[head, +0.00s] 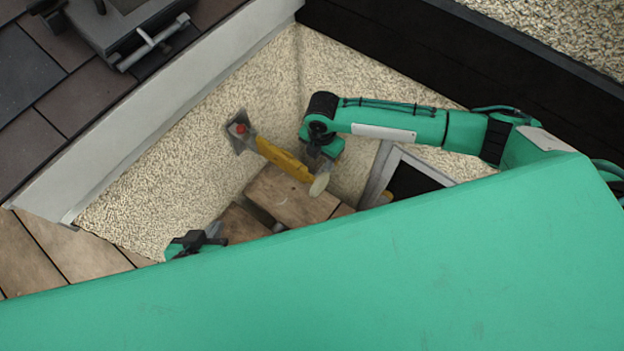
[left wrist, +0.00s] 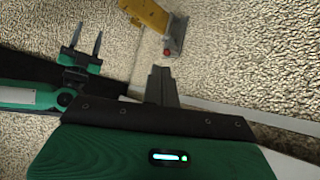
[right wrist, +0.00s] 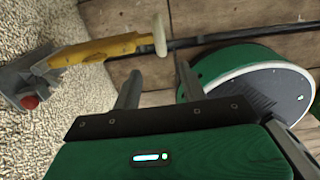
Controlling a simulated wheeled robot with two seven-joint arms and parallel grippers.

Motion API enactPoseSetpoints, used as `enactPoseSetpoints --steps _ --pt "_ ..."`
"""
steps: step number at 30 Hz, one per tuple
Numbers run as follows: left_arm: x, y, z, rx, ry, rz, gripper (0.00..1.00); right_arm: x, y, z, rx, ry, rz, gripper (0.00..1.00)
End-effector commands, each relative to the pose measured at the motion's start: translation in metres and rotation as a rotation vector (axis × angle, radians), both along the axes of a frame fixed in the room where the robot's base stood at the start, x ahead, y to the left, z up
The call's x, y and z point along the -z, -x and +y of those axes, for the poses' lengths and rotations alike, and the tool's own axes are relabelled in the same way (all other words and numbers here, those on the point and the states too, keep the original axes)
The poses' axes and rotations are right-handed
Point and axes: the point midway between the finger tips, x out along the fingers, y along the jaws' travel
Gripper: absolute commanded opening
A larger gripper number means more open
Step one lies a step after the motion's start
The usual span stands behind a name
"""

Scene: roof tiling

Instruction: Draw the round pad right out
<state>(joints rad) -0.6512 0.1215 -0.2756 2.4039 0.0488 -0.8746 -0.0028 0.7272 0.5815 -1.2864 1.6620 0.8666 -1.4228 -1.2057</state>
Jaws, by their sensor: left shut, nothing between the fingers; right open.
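The pale round pad (head: 320,184) sits at the end of a yellow arm (head: 283,159), which slopes down from a grey bracket with a red knob (head: 240,128) on the pebbled wall. In the right wrist view the pad (right wrist: 159,35) shows nearly edge-on, just beyond the fingertips and between their lines. My right gripper (right wrist: 157,78) is open around empty space, apart from the pad. My left gripper (head: 213,236) is low at the left in the head view; its fingers (left wrist: 161,75) are together and empty. The left wrist view shows the yellow arm (left wrist: 147,14), but not the pad.
Wooden boards (head: 290,197) lie below the pad. A grey-framed dark opening (head: 410,180) is right of it. Pebbled walls meet in a corner behind, and a pale ledge (head: 150,120) runs along the left. My green body hides the foreground.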

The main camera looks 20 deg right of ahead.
Motion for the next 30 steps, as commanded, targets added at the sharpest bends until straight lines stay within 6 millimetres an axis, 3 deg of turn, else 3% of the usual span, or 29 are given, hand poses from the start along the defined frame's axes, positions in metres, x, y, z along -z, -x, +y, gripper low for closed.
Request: enactPoseSetpoints --steps 21,30 --pt "-0.005 -0.008 -0.049 0.02 0.208 -0.331 0.0 0.111 0.0 0.0 0.005 -0.001 -0.001 0.43" --pt "-0.031 -0.024 -0.047 -0.001 0.248 -0.479 0.0 0.133 0.0 0.0 0.005 0.0 -0.002 0.43"
